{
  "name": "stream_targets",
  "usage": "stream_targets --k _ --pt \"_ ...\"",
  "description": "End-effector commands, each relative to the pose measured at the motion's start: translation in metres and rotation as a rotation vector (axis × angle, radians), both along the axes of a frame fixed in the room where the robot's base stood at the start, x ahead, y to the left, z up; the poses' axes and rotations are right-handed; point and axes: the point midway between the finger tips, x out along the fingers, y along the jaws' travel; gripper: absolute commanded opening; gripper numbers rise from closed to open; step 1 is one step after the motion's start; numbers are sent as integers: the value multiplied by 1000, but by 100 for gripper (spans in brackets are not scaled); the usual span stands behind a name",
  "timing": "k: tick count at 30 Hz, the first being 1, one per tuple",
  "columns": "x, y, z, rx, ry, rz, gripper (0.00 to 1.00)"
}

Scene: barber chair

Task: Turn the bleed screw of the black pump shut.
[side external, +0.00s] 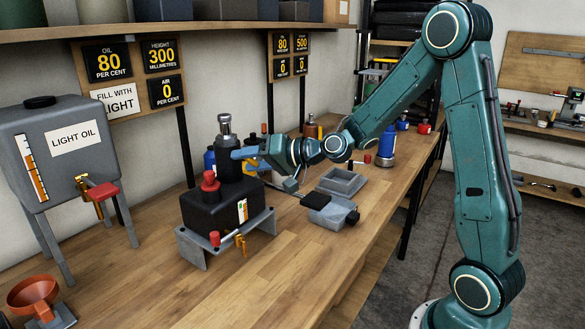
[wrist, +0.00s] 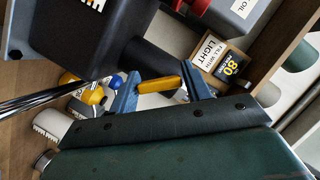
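The black pump (side external: 208,212) stands on a grey metal stand on the bench, with a dark upright cylinder (side external: 228,164) and a red cap (side external: 209,182). In the wrist view the pump's dark body (wrist: 75,38) fills the upper left. My gripper (side external: 240,153) is beside the upright cylinder in the side view. In the wrist view my gripper (wrist: 160,86) has its two blue fingers apart, with a yellow bar (wrist: 160,84) spanning between them. The bar may be the bleed screw's head; I cannot tell whether the fingers press on it. The bar is hidden in the side view.
A grey light oil tank (side external: 70,150) stands at the left, with an orange funnel (side external: 32,292) in front.

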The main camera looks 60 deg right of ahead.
Motion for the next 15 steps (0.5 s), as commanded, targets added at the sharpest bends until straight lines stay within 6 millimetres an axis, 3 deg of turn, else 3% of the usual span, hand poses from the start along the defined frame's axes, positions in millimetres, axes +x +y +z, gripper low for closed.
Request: stream_targets --k 1,4,15 --pt "0 0 0 0 0 0 38" --pt "0 0 0 0 0 0 19" --pt "0 0 0 39 1 1 19"
